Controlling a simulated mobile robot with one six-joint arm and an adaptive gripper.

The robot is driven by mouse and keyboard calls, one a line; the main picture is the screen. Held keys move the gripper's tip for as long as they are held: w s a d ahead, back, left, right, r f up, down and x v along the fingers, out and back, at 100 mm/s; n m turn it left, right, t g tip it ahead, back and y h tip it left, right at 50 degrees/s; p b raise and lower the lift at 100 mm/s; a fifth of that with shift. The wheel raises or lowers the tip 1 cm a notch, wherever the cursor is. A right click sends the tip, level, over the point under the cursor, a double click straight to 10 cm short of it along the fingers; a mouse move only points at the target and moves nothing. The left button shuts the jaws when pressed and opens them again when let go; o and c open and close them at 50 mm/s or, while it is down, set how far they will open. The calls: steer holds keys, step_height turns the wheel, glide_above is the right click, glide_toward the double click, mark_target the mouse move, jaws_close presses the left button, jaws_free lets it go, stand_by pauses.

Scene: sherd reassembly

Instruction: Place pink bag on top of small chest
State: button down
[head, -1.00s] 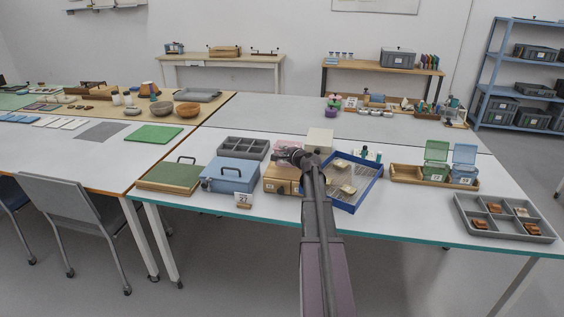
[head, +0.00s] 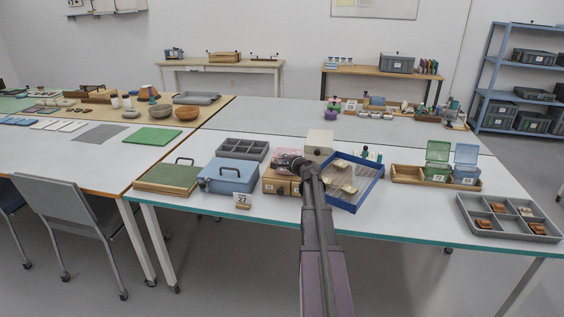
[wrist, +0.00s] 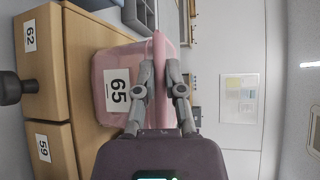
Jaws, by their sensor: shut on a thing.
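The pink bag, a translucent pouch with a white label 65, fills the middle of the wrist view (wrist: 112,70). My gripper (wrist: 160,66) is shut on its upper edge. The small chest (wrist: 40,75) is light wood, with drawers labelled 62 and 59, and lies at the left of that sideways view. The bag is over the chest's top; I cannot tell whether it touches. In the head view my gripper (head: 291,161) is at the chest (head: 274,183), and part of the bag (head: 287,154) shows behind it.
A blue case (head: 228,177) stands left of the chest, with a grey divided tray (head: 243,149) behind it. A blue-rimmed tray (head: 369,185) is close on the right. A cream box (head: 319,141) stands behind. Bare table lies in front of the wooden rack (head: 408,175).

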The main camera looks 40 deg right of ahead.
steer(key=c, duration=0.7)
jaws_free()
steer(key=shift+c, duration=0.2)
steer(key=shift+s, duration=0.15)
steer(key=p+v, duration=0.2)
steer(key=v, duration=0.9)
steer(key=shift+s, duration=0.3)
steer(key=shift+r, duration=0.15)
